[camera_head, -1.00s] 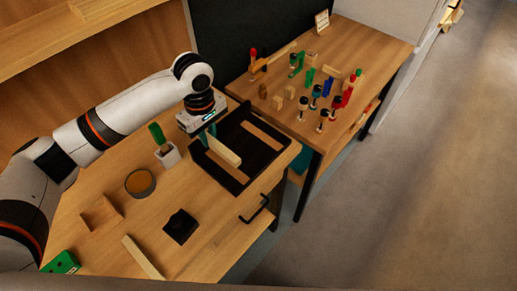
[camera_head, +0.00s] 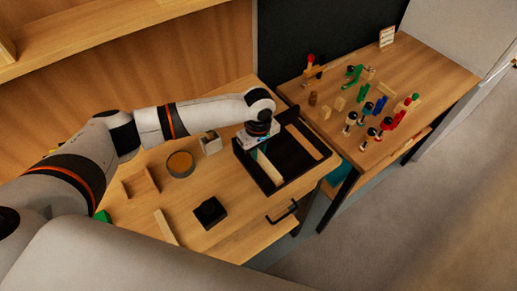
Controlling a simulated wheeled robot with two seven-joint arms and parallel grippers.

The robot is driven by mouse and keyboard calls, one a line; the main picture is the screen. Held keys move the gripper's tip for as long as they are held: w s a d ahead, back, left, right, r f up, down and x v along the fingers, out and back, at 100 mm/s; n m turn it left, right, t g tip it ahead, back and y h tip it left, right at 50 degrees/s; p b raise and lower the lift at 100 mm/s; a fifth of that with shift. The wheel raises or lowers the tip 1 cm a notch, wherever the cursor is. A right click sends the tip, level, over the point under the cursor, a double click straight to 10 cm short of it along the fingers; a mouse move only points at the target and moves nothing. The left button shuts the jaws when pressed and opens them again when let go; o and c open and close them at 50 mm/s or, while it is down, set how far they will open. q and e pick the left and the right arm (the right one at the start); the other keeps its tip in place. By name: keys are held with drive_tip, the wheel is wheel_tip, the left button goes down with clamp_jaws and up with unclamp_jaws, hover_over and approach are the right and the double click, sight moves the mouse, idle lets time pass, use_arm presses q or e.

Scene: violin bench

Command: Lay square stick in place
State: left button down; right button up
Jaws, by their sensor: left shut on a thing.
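My left gripper (camera_head: 259,151) reaches over the left part of a black tray (camera_head: 292,158) on the bench. It is shut on a pale wooden square stick (camera_head: 269,168) by the stick's far end. The stick slants toward the tray's near edge, low over the tray floor; I cannot tell whether it touches. Another wooden strip (camera_head: 304,141) lies in the tray's right part. My right gripper is not in view.
On the bench are a round dish (camera_head: 180,164), a white holder (camera_head: 210,143), a wooden corner piece (camera_head: 139,183), a black block (camera_head: 210,212) and a loose wooden strip (camera_head: 166,227). A side table (camera_head: 430,85) with several small tools stands at the right.

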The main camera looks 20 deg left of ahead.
sight(259, 153)
use_arm(q)
drive_tip(key=c, duration=1.3)
unclamp_jaws()
drive_tip(key=shift+f, duration=0.1)
wheel_tip(259, 153, up, 12)
drive_tip(key=b, duration=0.2)
drive_tip(key=shift+r, duration=0.2)
